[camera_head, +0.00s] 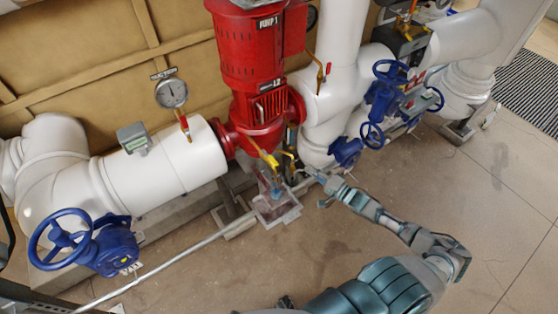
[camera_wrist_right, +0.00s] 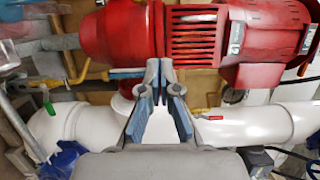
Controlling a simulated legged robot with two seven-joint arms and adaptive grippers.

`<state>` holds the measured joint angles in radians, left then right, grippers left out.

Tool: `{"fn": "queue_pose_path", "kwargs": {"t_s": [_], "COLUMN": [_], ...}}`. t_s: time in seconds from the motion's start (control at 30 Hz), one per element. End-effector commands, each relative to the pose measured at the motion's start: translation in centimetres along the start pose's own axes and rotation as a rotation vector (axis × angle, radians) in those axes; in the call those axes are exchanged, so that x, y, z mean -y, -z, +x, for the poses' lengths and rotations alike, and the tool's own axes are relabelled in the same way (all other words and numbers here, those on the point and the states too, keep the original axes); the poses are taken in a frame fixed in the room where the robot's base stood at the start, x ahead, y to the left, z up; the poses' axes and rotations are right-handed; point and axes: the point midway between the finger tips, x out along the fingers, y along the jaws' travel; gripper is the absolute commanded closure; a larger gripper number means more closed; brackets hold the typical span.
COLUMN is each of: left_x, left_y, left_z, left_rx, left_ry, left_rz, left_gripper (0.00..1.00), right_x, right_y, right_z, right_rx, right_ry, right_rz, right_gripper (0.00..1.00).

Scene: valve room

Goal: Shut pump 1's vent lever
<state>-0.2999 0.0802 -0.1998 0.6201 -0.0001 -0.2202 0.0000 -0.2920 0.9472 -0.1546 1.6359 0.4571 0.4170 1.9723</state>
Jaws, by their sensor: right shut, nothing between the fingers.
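The red pump (camera_head: 250,50), labelled PUMP 1, stands upright among white pipes. A yellow lever (camera_head: 266,158) slants at its lower front, above a small grey tray. I cannot tell for certain that it is the vent lever. My right gripper (camera_head: 316,174) is to the right of this lever and apart from it, near the pipe foot. In the right wrist view the gripper (camera_wrist_right: 160,68) is shut and empty, its fingertips in front of the red pump body (camera_wrist_right: 190,35). A yellow part (camera_wrist_right: 80,72) shows left of the fingers there. My left gripper is not in view.
A blue handwheel (camera_head: 60,232) stands at the left, and more blue valves (camera_head: 383,92) at the right. A gauge (camera_head: 171,93) sits on the white pipe. The grey tray (camera_head: 277,205) and a thin pipe (camera_head: 175,255) lie low in front. The floor at right is clear.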

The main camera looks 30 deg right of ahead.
Motion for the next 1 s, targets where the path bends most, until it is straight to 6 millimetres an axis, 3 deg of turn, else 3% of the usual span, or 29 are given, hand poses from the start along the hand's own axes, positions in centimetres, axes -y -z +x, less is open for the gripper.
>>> {"fn": "queue_pose_path", "kwargs": {"t_s": [0.23,0.37,0.77,1.0], "left_x": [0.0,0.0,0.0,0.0], "left_y": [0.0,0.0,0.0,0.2], "left_z": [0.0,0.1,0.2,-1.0], "left_rx": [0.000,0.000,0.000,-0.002], "left_ry": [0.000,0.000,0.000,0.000], "left_rz": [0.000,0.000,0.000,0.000], "left_gripper": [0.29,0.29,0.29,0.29], "right_x": [0.0,-0.1,0.0,0.0], "right_y": [0.2,0.3,0.2,-3.0], "right_z": [0.4,1.8,10.1,10.8], "right_rx": [-0.001,-0.003,-0.003,-0.001], "right_ry": [0.001,0.002,0.003,-0.001], "right_rz": [-0.001,-0.001,-0.002,0.001], "right_gripper": [1.00,1.00,1.00,1.00]}}
